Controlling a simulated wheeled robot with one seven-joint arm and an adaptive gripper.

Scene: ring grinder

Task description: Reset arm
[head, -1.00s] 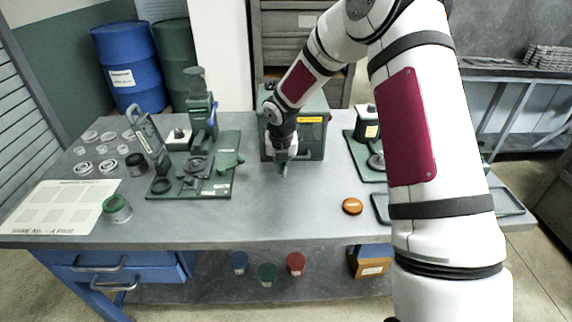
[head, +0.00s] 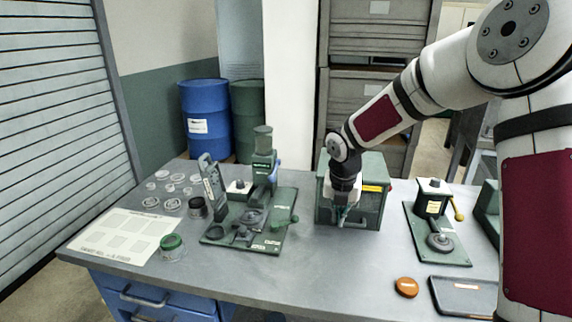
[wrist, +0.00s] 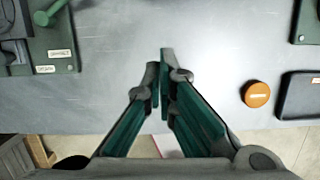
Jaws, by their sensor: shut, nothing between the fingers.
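My gripper (head: 341,217) hangs from my arm in front of the green box (head: 362,195) near the middle of the table. In the wrist view its two green-padded fingers (wrist: 160,88) are together with nothing between them, above bare grey tabletop. In the head view the fingertips are small, and I cannot tell their exact height over the table. My arm comes in from the right side and hides part of the right end of the table.
A green press fixture (head: 262,210) and a green-lidded jar (head: 172,246) stand left. A grinder (head: 437,228), an orange puck (head: 406,287) and a dark tray (head: 465,297) lie right. The table (head: 330,265) is bare in the front middle.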

